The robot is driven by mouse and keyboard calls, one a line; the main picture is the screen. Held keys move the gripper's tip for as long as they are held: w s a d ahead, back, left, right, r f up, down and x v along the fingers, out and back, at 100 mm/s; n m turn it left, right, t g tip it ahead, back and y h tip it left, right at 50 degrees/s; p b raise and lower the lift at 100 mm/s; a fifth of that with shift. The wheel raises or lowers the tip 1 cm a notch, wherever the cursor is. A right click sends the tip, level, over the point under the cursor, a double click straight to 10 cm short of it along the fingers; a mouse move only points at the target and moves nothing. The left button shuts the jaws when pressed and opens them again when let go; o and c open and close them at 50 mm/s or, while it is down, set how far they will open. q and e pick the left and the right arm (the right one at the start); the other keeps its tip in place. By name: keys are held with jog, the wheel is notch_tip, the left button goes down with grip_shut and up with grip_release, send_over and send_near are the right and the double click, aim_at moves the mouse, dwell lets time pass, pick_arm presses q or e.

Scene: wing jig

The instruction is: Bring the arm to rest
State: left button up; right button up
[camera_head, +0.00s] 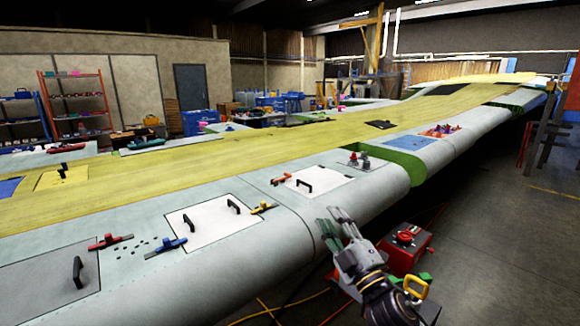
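My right gripper (334,218) is at the lower middle right, in front of the wing's rounded front edge. It points up and to the left, and its two fingers look apart with nothing between them. My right arm comes in from the bottom right below it. My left gripper and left arm are not in view. The long wing (240,150) runs from the lower left to the far right, with a yellow-green middle and pale grey panels.
A white panel (212,226) with black handles lies on the wing, beside a blue-handled tool (168,246) and a red-handled tool (108,241). A red box (408,246) stands close to the right of my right gripper. Open floor (500,250) lies at the right.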

jog(key=s+d+f+m+g+h, duration=0.3)
jog(key=d+f+m+h, duration=0.25)
jog(key=f, duration=0.45)
jog(key=s+d+f+m+g+h, duration=0.2)
jog(key=d+f+m+g+h, duration=0.25)
jog(key=f, duration=0.55)
jog(key=s+d+f+m+g+y, duration=0.1)
jog(key=s+f+m+g, duration=0.3)
jog(key=s+f, duration=0.55)
jog(key=s+d+f+m+g, duration=0.1)
jog(key=s+f+g, duration=0.5)
jog(key=s, duration=0.6)
notch_tip(320, 180, down, 32)
jog(key=s+f, duration=0.1)
jog(key=s, duration=0.1)
jog(key=s+d+f+g, duration=0.1)
jog(key=s+d+f, duration=0.1)
jog(key=s+f, duration=0.7)
jog(key=s+d+f+g, duration=0.1)
jog(key=s+f, duration=0.9)
jog(key=s, duration=0.3)
jog(key=shift+s+d+f, duration=0.3)
jog(key=shift+d, duration=0.1)
